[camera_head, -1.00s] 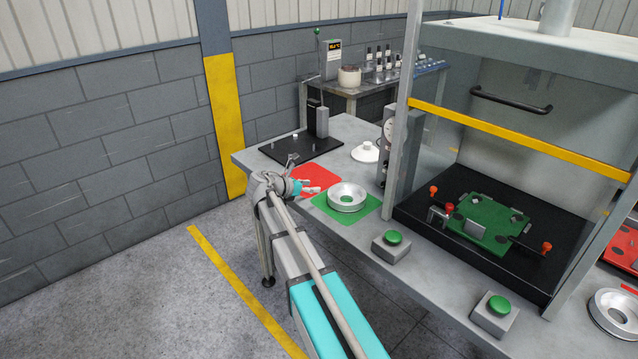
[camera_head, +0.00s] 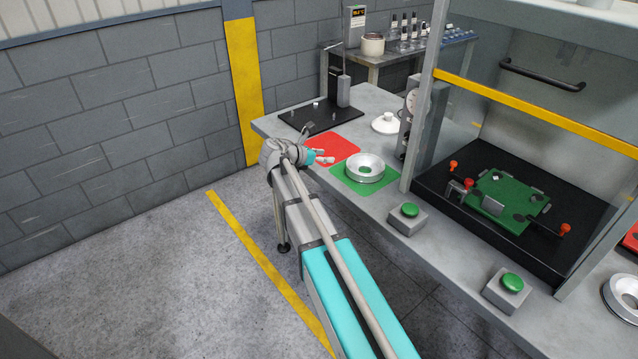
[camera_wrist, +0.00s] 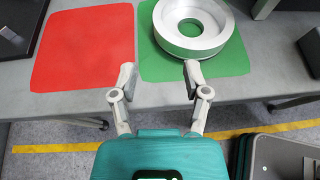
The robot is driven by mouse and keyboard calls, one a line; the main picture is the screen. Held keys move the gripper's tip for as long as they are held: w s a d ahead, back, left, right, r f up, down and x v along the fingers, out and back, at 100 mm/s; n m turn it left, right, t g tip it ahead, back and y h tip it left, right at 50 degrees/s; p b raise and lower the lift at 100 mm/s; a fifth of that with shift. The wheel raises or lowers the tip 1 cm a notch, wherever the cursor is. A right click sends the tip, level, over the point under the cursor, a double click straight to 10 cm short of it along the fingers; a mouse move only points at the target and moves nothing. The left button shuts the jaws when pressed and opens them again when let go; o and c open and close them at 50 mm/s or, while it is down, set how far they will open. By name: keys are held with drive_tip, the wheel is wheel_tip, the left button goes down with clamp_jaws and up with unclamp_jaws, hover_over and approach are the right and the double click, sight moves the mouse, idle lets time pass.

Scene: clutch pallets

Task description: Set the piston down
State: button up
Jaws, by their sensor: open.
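The piston, a silver ring-shaped part with a wide central hole (camera_head: 365,163), lies flat on the green mat (camera_head: 347,183) at the bench's front edge. In the wrist view the piston (camera_wrist: 194,40) sits toward the upper part of the green mat (camera_wrist: 225,66). My gripper (camera_head: 323,156) is open and empty, with its fingers apart near the mats' front edge. In the wrist view my gripper (camera_wrist: 159,74) has its right fingertip just in front of the piston's near side; I cannot tell whether they touch.
A red mat (camera_head: 336,148) lies empty left of the green one. A black plate with a stand (camera_head: 322,115) and a white lidded part (camera_head: 385,123) are behind. A press frame post (camera_head: 425,90) and green button boxes (camera_head: 408,218) stand to the right.

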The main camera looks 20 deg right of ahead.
drive_tip(key=s+a+f+m+g+y, duration=0.1)
drive_tip(key=s+a+f+m+y, duration=0.2)
drive_tip(key=s+m, duration=0.4)
drive_tip(key=s+a+f+m+g+y, duration=0.1)
drive_tip(key=s+a+f+m+y, duration=0.3)
drive_tip(key=s+m, duration=0.3)
drive_tip(key=s+a+f+m+g+y, duration=0.1)
drive_tip(key=s+a+f+m+y, duration=0.3)
drive_tip(key=s+m, duration=0.3)
drive_tip(key=s+a+y, duration=0.1)
drive_tip(key=s, duration=0.3)
drive_tip(key=shift+s+a+f+g+y, duration=0.2)
drive_tip(key=shift+s+g+y, duration=0.1)
drive_tip(key=shift+y, duration=0.1)
drive_tip(key=shift+r, duration=0.1)
wheel_tip(320, 180, up, 8)
drive_tip(key=p, duration=0.8)
